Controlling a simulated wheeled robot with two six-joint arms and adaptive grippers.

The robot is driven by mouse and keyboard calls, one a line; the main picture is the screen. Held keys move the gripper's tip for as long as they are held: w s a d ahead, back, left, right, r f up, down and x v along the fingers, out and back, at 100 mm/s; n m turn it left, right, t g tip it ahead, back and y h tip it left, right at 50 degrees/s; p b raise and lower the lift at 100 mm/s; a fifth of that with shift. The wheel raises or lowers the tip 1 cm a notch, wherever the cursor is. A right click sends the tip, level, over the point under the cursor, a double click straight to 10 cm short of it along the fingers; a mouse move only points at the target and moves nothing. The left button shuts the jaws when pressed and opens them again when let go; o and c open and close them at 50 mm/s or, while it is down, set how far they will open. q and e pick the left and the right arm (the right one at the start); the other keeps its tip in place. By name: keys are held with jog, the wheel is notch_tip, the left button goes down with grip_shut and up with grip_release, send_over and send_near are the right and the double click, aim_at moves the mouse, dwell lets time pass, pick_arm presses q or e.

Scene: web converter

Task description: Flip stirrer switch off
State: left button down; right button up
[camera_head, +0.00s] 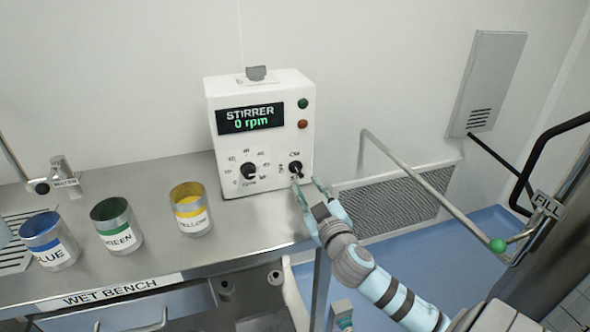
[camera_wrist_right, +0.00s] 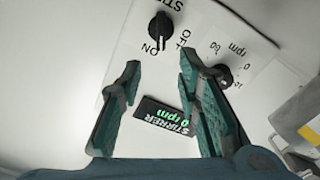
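The stirrer box (camera_head: 262,140) is a white unit on the bench, and its display (camera_head: 250,117) reads "STIRRER 0 rpm". Its black rotary switch (camera_head: 296,169) sits at the lower right of the front. The switch also shows in the right wrist view (camera_wrist_right: 161,29), beside the ON and OFF labels; its exact setting is hard to tell. My right gripper (camera_head: 312,187) is open and empty, with its fingertips close in front of the switch and a little below it. In the wrist view the switch lies just beyond the gap between the fingertips (camera_wrist_right: 160,68). My left gripper is out of view.
An rpm dial (camera_head: 249,171) is left of the switch. Blue (camera_head: 48,240), green (camera_head: 116,224) and yellow (camera_head: 191,209) cups stand on the wet bench (camera_head: 150,255). A bent metal rail with a green ball (camera_head: 497,245) is at the right.

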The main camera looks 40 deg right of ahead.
aim_at(297, 170)
jog(key=x, duration=0.8)
jog(key=shift+d+f, duration=0.3)
jog(key=shift+w+a+r, duration=0.15)
jog(key=shift+w+a, duration=0.05)
jog(key=shift+w, duration=0.55)
jog(key=shift+s+d, duration=0.1)
jog(key=shift+d, duration=0.1)
grip_shut()
